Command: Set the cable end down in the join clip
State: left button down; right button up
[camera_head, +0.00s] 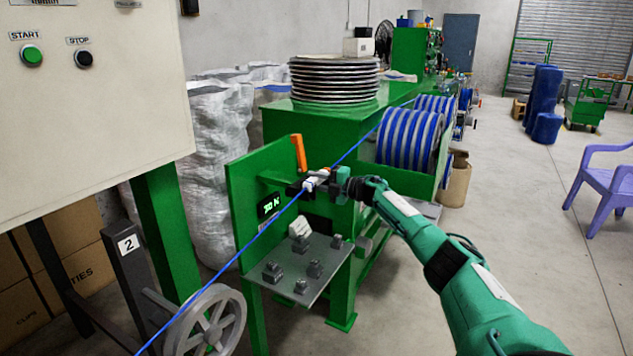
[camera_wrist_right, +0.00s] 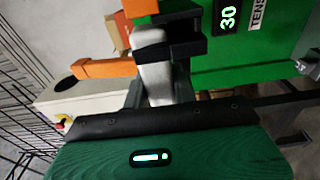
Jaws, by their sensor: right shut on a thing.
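The blue cable (camera_head: 275,222) runs in a straight line from the lower left, past the green stand, to the upper right. My right gripper (camera_head: 322,182) is at the top of the stand beside the cable. It is shut on a pale white piece (camera_wrist_right: 152,68), which shows between its dark fingers in the wrist view. Whether this piece is the cable end or a clip part I cannot tell. A dark clamp block (camera_wrist_right: 180,35) is close against the pale piece. The join clip cannot be clearly told apart from the dark parts around my fingers. My left gripper is not in view.
An orange lever (camera_head: 299,152) stands just behind my right gripper. The green stand (camera_head: 240,190) carries a lit display (camera_head: 270,205). Below is a grey shelf (camera_head: 322,283) with several dark blocks and a pale piece (camera_head: 300,227). A grey wheel (camera_head: 207,322) is at lower left.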

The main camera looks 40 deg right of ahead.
jog(key=o, duration=1)
jog(key=shift+b+v, duration=0.8)
jog(key=shift+v, duration=6.15)
